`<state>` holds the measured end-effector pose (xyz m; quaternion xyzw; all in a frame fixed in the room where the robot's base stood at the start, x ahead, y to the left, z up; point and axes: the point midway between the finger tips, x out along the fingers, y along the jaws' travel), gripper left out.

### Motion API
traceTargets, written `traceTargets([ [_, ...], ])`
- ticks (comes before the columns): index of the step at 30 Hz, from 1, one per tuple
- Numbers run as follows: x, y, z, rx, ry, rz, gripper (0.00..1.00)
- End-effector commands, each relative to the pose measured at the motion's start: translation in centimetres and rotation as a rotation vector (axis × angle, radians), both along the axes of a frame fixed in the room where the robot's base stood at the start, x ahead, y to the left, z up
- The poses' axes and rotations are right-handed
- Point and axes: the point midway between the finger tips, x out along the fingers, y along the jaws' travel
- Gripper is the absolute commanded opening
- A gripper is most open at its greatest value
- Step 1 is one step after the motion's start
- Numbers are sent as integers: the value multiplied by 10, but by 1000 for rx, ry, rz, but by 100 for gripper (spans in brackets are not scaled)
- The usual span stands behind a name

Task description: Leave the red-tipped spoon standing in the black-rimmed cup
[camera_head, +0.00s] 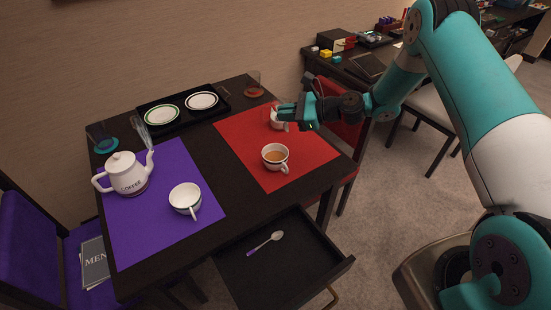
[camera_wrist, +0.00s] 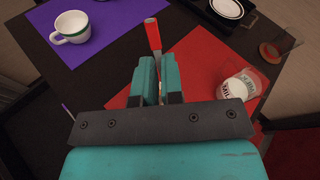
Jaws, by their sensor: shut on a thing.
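My gripper (camera_wrist: 158,72) is shut on the red-tipped spoon; the spoon's red tip (camera_wrist: 152,33) sticks out past the fingertips in the wrist view. In the head view my gripper (camera_head: 286,113) is over the far right part of the red mat, and the spoon cannot be made out clearly. The black-rimmed cup (camera_head: 275,155) stands upright on the red mat with brown drink in it, nearer the front than my gripper. In the wrist view this cup is mostly or wholly hidden behind my gripper. The spoon's lower end is also hidden.
A jar with white contents (camera_wrist: 238,88) stands on the red mat (camera_head: 235,127) close to my gripper. A white cup (camera_head: 185,197) and a coffee pot (camera_head: 127,174) stand on the purple mat (camera_head: 150,235). A tray (camera_head: 150,109) holds two plates. An open drawer (camera_head: 265,285) holds a purple-handled spoon (camera_head: 264,243).

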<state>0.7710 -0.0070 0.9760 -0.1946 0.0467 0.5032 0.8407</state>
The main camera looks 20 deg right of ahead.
Motion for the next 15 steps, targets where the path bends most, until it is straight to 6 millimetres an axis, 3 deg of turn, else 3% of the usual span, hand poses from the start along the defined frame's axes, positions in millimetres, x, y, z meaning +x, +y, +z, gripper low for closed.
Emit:
traceTargets([
  [5,6,7,-2,6,-1,2,0],
  [15,6,6,-41,6,0,2,0],
])
